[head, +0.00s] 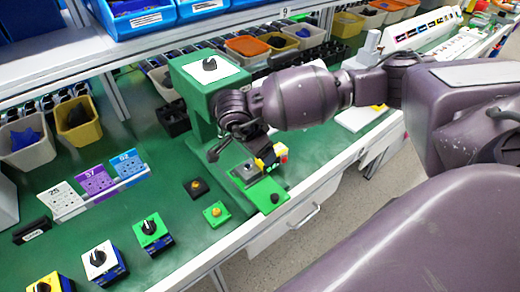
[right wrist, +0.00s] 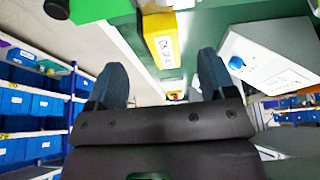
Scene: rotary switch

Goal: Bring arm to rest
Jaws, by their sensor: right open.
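My right arm (head: 305,98) reaches in from the right over the bench, its wrist beside the green post (head: 200,110). My right gripper (right wrist: 162,68) is open, its two dark fingers spread with nothing held between them. A yellow block with a label (right wrist: 162,42) shows beyond the fingers in the right wrist view. On the bench stand rotary switches: one green (head: 150,232), one white (head: 100,261) and one yellow (head: 45,284). A black knob on a white plate (head: 210,68) tops the green post. My left gripper is not in view.
Grey (head: 27,137) and yellow (head: 78,122) bins stand at left. A shelf with blue bins (head: 140,17) runs along the back. The floor in front is clear.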

